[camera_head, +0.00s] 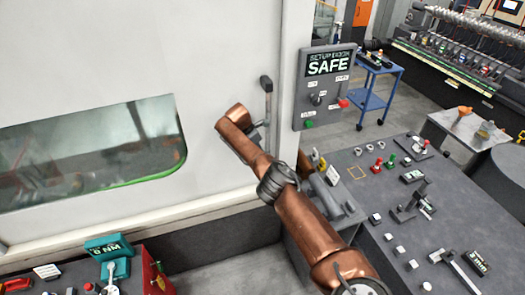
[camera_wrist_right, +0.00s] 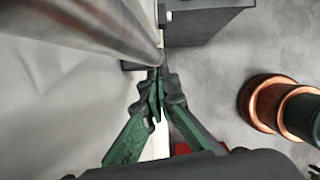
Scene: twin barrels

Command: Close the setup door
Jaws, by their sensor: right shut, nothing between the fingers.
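The setup door (camera_head: 190,60) is a large white panel with a window, filling the left of the head view. Its upright grey bar handle (camera_head: 268,100) is near its right edge. The handle's metal bar (camera_wrist_right: 100,25) crosses the upper left of the right wrist view. My right gripper (camera_wrist_right: 157,88) is shut and empty, its green fingertips together close to the bar's lower end. Whether they touch it I cannot tell. In the head view my copper arm mostly hides this gripper. A sign panel (camera_head: 328,85) right of the door reads "SETUP DOOR SAFE". My left gripper is not in view.
A dark bench (camera_head: 440,220) with tools and buttons lies to the right of my arm. A red toolbox (camera_head: 155,275) and a teal device (camera_head: 112,250) stand at the lower left. A blue cart (camera_head: 378,85) stands behind the panel, with open floor around it.

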